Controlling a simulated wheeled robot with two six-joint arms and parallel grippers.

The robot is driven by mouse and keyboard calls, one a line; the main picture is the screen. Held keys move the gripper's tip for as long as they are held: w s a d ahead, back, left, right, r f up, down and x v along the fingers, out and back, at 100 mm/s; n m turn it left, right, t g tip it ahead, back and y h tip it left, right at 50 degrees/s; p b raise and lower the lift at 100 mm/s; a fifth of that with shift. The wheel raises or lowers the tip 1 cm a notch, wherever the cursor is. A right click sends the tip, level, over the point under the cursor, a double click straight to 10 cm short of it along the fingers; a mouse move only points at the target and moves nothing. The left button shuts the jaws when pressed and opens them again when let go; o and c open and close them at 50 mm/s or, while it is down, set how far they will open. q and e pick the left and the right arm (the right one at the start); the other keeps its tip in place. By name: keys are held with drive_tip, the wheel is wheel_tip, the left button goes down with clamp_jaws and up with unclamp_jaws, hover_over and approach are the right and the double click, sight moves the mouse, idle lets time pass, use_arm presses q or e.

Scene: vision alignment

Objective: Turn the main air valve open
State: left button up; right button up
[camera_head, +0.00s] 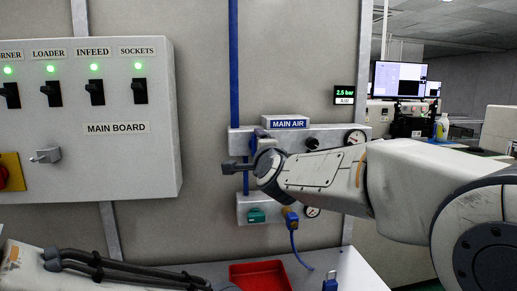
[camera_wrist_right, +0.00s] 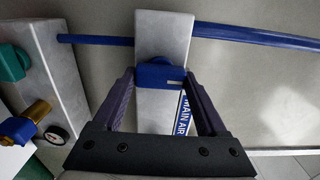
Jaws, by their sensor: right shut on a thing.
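The main air valve's blue handle (camera_wrist_right: 155,73) sits on a pale mounting plate between my right gripper's fingers in the right wrist view. My right gripper (camera_wrist_right: 160,80) is shut on this handle. In the head view my right arm comes in from the right, and my right gripper (camera_head: 240,168) is at the left end of the plate. The wrist hides most of the valve there. The MAIN AIR label (camera_head: 288,124) is above it. A small display (camera_head: 344,94) reads 2.5 bar. My left forearm shows at the lower left; its gripper is out of view.
The main board (camera_head: 90,150) with several black switches and green lamps is on the left. A round gauge (camera_head: 355,137) is on the plate's right. A lower plate carries a green part (camera_head: 256,216) and a blue-hosed fitting (camera_head: 290,216). A red tray (camera_head: 260,275) is below.

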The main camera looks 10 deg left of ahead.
drive_tip(key=o, duration=1.3)
drive_tip(key=b+v, duration=0.1)
drive_tip(key=v, duration=0.9)
drive_tip(key=shift+s, duration=0.25)
drive_tip(key=shift+d, duration=0.1)
